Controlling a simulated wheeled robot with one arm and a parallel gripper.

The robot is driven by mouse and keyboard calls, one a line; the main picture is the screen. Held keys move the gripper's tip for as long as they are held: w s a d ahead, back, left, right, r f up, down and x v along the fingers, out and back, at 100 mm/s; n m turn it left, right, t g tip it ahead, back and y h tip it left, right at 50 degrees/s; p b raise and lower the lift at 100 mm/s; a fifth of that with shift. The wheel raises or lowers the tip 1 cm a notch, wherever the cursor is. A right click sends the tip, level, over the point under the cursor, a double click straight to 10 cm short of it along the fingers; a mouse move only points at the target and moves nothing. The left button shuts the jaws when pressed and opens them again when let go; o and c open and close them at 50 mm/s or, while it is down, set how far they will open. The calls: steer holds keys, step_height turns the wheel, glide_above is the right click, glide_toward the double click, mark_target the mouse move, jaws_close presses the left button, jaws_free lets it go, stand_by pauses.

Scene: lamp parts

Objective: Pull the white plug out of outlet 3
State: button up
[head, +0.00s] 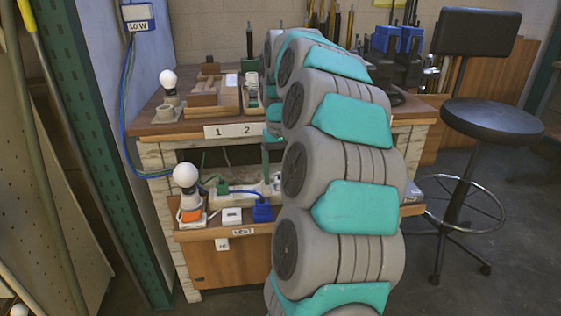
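A white power strip (240,190) lies on the lower shelf of the workbench, and its right part is hidden behind my arm. A green plug (223,187) is at its left part. A blue plug (262,211) with a blue cord is in front of the strip. The label strip (233,131) above shows 1 and 2; any 3 is hidden by my arm. I cannot make out the white plug in outlet 3. My arm rises in front of the bench and bends down behind itself. Its end is mostly hidden, and I cannot make out the fingers.
A white bulb on a base (186,176) stands left on the lower shelf, beside a small white box (231,215). Another bulb (168,80) and a wooden block (205,92) are on the benchtop. A black stool (492,115) stands right. A green post (85,130) is left.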

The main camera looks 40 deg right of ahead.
steer(key=shift+f, duration=1)
jaws_close()
steer(key=c, duration=0.6)
jaws_free()
jaws_close()
steer(key=shift+r+p, duration=0.3)
steer(key=shift+r, duration=0.45)
steer(key=shift+r+p, duration=0.9)
steer(key=shift+r, duration=1.5)
